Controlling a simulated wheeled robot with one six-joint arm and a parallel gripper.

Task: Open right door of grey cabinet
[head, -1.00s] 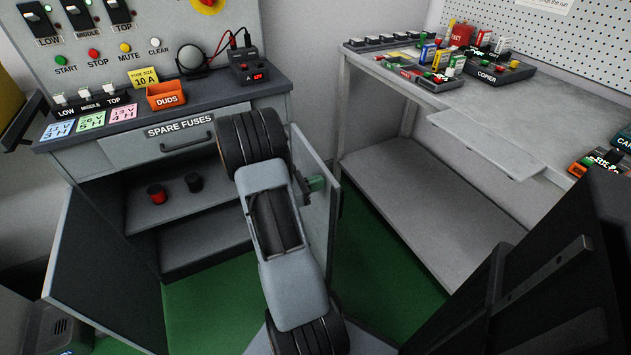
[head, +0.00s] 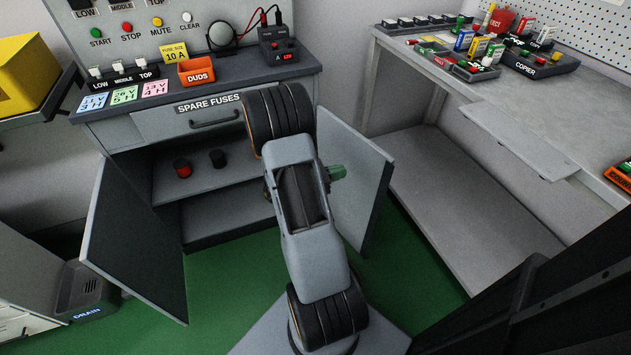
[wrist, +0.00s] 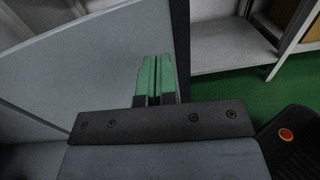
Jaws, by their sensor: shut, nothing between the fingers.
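The grey cabinet (head: 160,124) stands at the left of the head view, with a SPARE FUSES drawer under its top. Its right door (head: 350,180) stands swung outward, and the cabinet's inside shows. Its left door (head: 135,240) also stands open. My gripper (head: 338,172) is at the inner side of the right door; its green fingers are together and empty. In the wrist view the green fingers (wrist: 155,78) are side by side in front of the door panel (wrist: 110,65). I cannot tell whether they touch it. My arm hides part of the door and cabinet.
A grey workbench (head: 440,220) stands at the right. A drain bin (head: 88,290) is at the lower left. Green floor (head: 235,275) lies between the doors.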

